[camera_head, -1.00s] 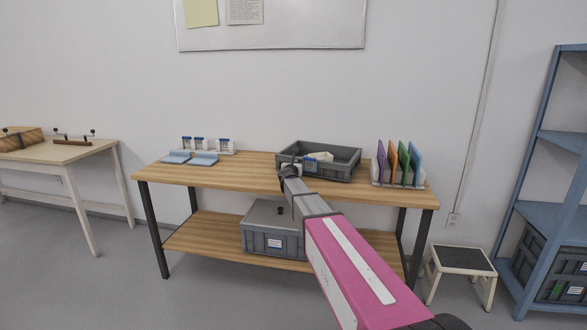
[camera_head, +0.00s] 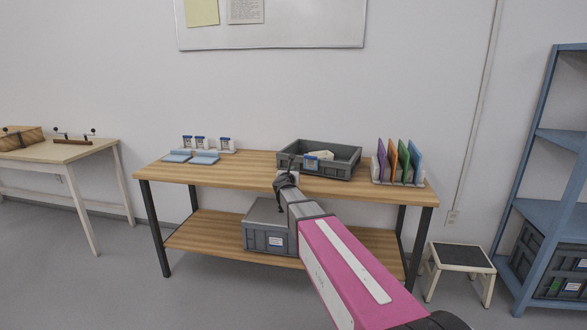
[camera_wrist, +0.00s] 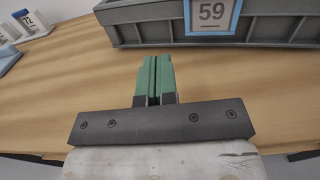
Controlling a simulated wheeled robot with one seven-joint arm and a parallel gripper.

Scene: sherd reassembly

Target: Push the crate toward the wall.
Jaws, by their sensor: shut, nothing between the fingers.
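The grey crate (camera_head: 340,168) stands on the wooden tabletop, right of its middle, near the back. It holds a pale object, and its front wall carries a blue-edged label reading 59. In the wrist view the crate's front wall (camera_wrist: 262,28) spans the top right. My gripper (camera_wrist: 155,62) has green fingers closed together with nothing between them. The fingertips are in front of the crate's front wall, toward its left part, and appear slightly apart from it. In the head view my gripper (camera_head: 290,165) is dark, small and partly hidden by my wrist.
Coloured upright panels in a rack (camera_head: 398,165) stand close to the crate's right. Labelled white holders (camera_head: 208,144) and blue pads (camera_head: 190,157) lie at the table's left. A lidded crate (camera_head: 266,228) sits on the lower shelf. Bare tabletop (camera_head: 245,170) lies left of the crate.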

